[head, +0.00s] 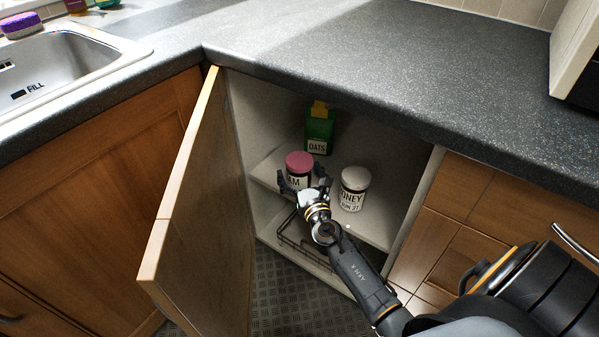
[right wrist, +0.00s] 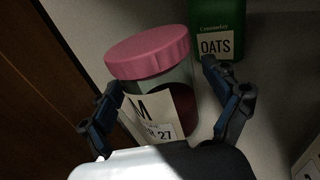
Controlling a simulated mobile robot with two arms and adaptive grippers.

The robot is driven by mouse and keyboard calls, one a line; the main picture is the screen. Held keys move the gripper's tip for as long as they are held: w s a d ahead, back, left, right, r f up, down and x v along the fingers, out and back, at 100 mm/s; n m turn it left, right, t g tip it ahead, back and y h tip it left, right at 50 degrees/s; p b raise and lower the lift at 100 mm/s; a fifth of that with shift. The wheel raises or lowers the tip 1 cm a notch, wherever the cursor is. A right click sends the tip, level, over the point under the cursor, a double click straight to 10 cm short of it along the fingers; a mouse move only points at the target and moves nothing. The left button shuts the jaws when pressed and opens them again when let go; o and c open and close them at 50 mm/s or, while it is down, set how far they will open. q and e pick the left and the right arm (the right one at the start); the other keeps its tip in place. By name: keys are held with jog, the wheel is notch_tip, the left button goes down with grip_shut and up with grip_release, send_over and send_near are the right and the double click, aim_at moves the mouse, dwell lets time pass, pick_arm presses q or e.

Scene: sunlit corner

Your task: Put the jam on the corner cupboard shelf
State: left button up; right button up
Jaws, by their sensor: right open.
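The jam jar (head: 298,172), with a pink lid and a white label, stands upright on the shelf (head: 376,233) inside the open corner cupboard. My right gripper (head: 304,184) reaches into the cupboard and is open, with its fingers on either side of the jar. In the right wrist view the jam jar (right wrist: 150,57) sits between the two spread fingers of the gripper (right wrist: 168,112). Its lower part is partly hidden by the gripper body. I cannot tell whether a finger touches the glass. My left gripper is not in view.
A honey jar (head: 353,189) stands close to the right of my gripper. A green oats pack (head: 319,130) stands behind the jam. The cupboard door (head: 200,205) is swung open at the left. The worktop (head: 400,70) overhangs the opening. A wire rack (head: 290,240) is below.

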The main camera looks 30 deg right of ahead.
aim_at(304, 180)
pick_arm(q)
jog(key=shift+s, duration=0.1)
pick_arm(e)
jog(key=shift+r, duration=0.1)
jog(key=shift+r+p, duration=0.3)
jog(key=shift+p, duration=0.05)
jog(key=v, duration=0.6)
jog(key=shift+f, duration=0.15)
jog(key=s+m+g+h, duration=0.2)
jog(key=s+m+g, duration=0.3)
jog(key=s+m, duration=1.1)
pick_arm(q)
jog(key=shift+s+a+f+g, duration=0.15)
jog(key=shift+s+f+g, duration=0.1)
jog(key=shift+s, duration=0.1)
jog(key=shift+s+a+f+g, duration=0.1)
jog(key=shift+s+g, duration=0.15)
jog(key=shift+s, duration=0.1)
pick_arm(e)
jog(key=s+a+f+m+g+y, duration=0.1)
jog(key=s+a+m+g+y, duration=0.1)
jog(key=a+m, duration=0.5)
jog(key=s+a+f+m+g+y, duration=0.1)
jog(key=s+a+m+g+y, duration=0.2)
jog(key=a+m+y, duration=0.2)
jog(key=a+m, duration=0.2)
jog(key=shift+a+f+m+y, duration=0.25)
jog(key=shift+a+m+y, duration=0.05)
jog(key=shift+a+m, duration=0.1)
